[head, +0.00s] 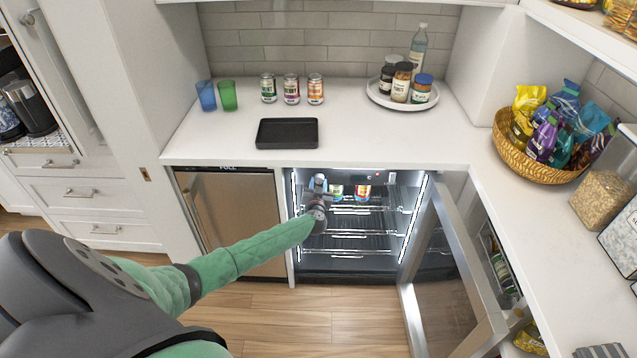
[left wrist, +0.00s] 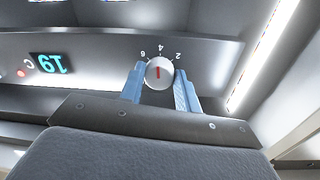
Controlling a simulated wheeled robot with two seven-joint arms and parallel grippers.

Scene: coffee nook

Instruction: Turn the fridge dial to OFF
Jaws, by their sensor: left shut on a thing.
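The round white fridge dial (left wrist: 158,72) shows in the left wrist view on a grey panel, with a red line on its face. The line stands about vertical in that view. The numbers 6, 4 and 2 show above the dial; I cannot see an OFF mark. My left gripper (left wrist: 161,76) has its blue fingers closed on either side of the dial, shut on it. In the head view the left gripper (head: 318,184) reaches into the top of the open, lit fridge (head: 355,262), and the dial is hidden there. My right gripper is not in view.
A display (left wrist: 49,63) reading 19, upside down, is left of the dial. The fridge's glass door (head: 445,290) stands open to the right. Cans (head: 363,191) stand on the upper rack. The counter (head: 370,142) overhangs the fridge, with a black tray (head: 287,133) on it.

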